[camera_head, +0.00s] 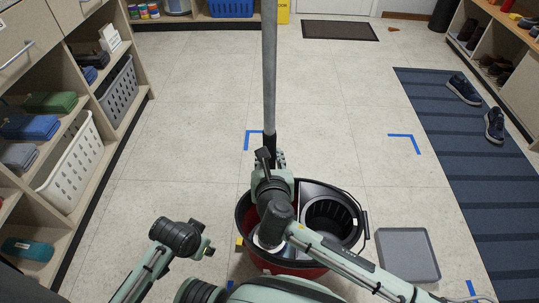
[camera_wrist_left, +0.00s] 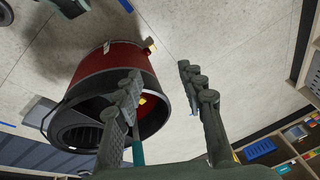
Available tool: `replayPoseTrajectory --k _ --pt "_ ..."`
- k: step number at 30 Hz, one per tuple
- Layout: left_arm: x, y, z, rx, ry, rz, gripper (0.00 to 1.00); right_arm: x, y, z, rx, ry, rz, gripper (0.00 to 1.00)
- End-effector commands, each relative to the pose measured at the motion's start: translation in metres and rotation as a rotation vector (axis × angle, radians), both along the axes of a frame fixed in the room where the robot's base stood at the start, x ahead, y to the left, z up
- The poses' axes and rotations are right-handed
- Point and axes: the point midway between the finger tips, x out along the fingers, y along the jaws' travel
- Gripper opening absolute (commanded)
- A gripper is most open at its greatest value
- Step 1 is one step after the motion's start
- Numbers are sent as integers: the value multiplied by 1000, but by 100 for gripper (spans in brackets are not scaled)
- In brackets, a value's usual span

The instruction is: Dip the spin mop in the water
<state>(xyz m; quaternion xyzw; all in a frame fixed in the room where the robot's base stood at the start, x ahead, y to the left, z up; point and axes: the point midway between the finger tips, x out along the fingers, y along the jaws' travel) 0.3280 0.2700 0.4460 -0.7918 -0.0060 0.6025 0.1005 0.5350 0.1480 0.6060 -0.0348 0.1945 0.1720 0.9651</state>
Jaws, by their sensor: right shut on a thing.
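The spin mop (camera_head: 269,75) has a long grey pole that stands nearly upright in the head view. My right gripper (camera_head: 272,159) is shut on the dark lower part of the pole, at the far side of the bucket. The mop head is hidden behind my right arm, so I cannot tell whether it touches water. The red bucket (camera_head: 283,266) has a black rim and a dark round wringer basket (camera_head: 330,222) in its right side. It also shows in the left wrist view (camera_wrist_left: 122,58). My left gripper (camera_wrist_left: 158,76) is open and empty, its fingers well apart.
Shelves with a white basket (camera_head: 72,165) and grey basket (camera_head: 118,92) line the left. A grey square tray (camera_head: 408,254) lies right of the bucket. A blue striped mat (camera_head: 462,165) with shoes lies at right.

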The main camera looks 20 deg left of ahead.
Motion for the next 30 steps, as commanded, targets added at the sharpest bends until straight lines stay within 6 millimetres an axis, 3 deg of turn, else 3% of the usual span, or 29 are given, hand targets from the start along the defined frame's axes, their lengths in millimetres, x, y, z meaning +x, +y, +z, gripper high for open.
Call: replayPoseTrajectory --k 1,14,30 --pt "0 0 -3 -3 5 0 40 1 1 9 4 -6 1 0" --pt "-4 -2 -47 -28 25 -1 40 1 2 26 5 -7 2 0" --pt "-28 4 -98 -10 67 -27 40 1 1 46 4 -7 1 0"
